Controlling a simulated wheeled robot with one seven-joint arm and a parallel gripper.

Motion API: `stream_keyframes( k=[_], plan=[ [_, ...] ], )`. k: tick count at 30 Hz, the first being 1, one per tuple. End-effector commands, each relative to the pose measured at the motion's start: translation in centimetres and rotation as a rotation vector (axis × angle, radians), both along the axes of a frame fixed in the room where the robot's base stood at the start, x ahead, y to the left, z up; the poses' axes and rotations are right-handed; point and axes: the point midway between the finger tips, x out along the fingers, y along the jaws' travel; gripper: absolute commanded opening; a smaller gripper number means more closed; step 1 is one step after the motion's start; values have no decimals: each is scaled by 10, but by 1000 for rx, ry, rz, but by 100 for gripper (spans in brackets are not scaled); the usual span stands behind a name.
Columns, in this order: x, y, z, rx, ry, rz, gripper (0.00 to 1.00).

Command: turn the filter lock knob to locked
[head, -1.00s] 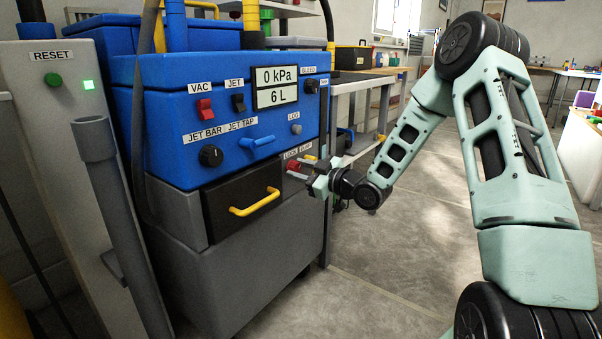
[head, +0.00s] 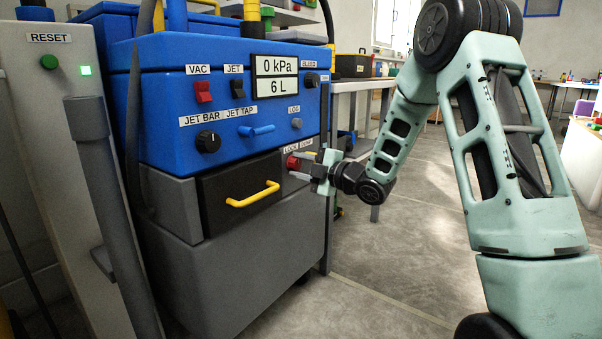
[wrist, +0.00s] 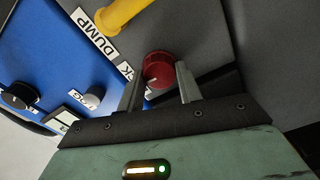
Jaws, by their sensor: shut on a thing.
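The filter lock knob is a round red knob (head: 293,163) low on the right of the machine's front, under the LOCK label (head: 291,150). It also shows in the wrist view as a red knob (wrist: 158,68) with a small pale mark near its lower edge. My gripper (head: 301,166) reaches it from the right. In the wrist view the two grey fingers of my gripper (wrist: 160,82) are on either side of the knob, shut on it. The LOCK label is partly hidden by a finger in the wrist view, so the knob's exact setting is hard to read.
A yellow lever (wrist: 122,12) beside the DUMP label is close to the knob. A black drawer with a yellow handle (head: 252,195) is left of my gripper. The blue panel (head: 165,145) with switches is above. Open floor (head: 400,240) lies to the right.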

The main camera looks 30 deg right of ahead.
Motion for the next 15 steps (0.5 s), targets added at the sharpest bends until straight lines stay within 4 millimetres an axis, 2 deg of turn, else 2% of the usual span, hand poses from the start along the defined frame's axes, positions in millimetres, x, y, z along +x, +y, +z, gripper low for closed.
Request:
stream_keyframes(
  k=[15],
  plan=[
    [-1, -1, -2, -77, -23, -1, 12]
  ],
)
